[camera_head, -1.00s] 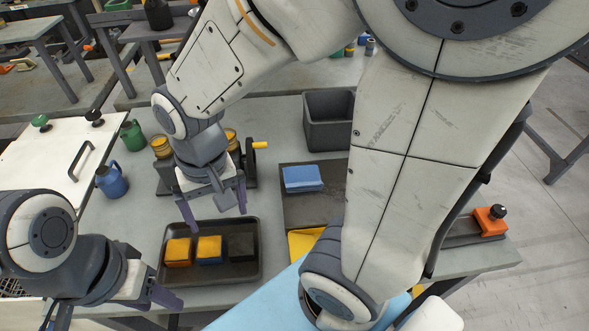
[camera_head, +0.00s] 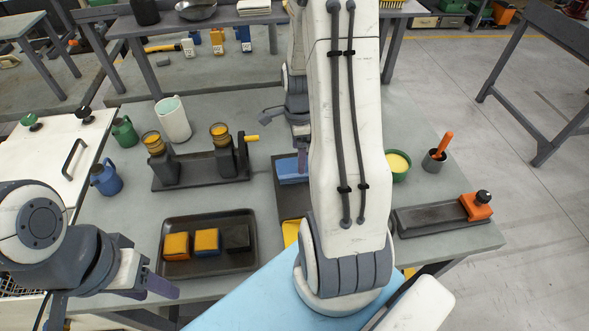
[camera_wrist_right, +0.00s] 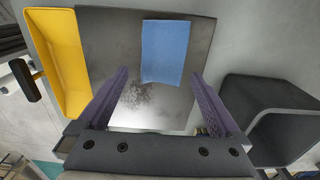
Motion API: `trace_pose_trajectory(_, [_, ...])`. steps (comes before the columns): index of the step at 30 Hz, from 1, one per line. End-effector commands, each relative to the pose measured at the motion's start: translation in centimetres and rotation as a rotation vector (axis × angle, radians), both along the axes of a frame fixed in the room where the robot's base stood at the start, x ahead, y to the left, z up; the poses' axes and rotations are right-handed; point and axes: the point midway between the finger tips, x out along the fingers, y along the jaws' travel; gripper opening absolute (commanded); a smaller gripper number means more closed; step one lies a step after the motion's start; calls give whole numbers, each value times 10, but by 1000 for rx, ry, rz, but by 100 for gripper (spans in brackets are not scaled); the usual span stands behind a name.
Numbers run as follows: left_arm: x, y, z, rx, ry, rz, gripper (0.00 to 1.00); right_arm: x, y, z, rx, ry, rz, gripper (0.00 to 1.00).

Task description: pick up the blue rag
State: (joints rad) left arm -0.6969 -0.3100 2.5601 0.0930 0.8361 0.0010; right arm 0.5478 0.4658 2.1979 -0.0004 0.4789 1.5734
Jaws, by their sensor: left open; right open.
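The blue rag (camera_head: 288,171) is a folded light-blue block lying on a dark plate (camera_head: 290,204) on the table. In the head view my right arm hides its right part. In the right wrist view the whole rag (camera_wrist_right: 164,52) shows, on the plate (camera_wrist_right: 105,30). My right gripper (camera_wrist_right: 160,74) is open and empty. Its two purple fingers point toward the rag, one to each side of it in the picture, and do not visibly touch it. My left gripper (camera_head: 152,286) is open and empty at the lower left, in front of the sponge tray, far from the rag.
A black tray (camera_head: 210,267) with sponges lies left of the plate. Behind it stands a dark fixture (camera_head: 200,168) with two yellow-topped posts. A yellow bin (camera_wrist_right: 62,62) and a dark grey bin (camera_wrist_right: 262,118) flank the plate in the wrist view. A green bowl (camera_head: 397,166) stands at right.

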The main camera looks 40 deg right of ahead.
Motion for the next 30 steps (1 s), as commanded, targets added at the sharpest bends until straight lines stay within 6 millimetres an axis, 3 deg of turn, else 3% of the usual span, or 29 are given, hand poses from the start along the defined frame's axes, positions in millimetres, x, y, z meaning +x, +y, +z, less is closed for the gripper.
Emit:
trace_pose_trajectory(5, [0,0,4,0,0,0,50,0,1,-11,1,2,2,100])
trace_pose_trajectory(15, [0,0,17,0,0,1,50,3,0,-52,2,3,2,100])
trace_pose_trajectory(24, [0,0,17,0,0,1,50,3,0,-58,-1,-1,3,100])
trace_pose_trajectory(25, [0,0,17,0,0,1,50,4,0,-58,-1,-1,3,96])
trace_pose_trajectory(26, [0,0,17,0,0,1,50,3,0,-58,-1,-1,3,85])
trace_pose_trajectory(30, [0,0,17,0,0,1,50,3,0,-58,-1,-1,3,31])
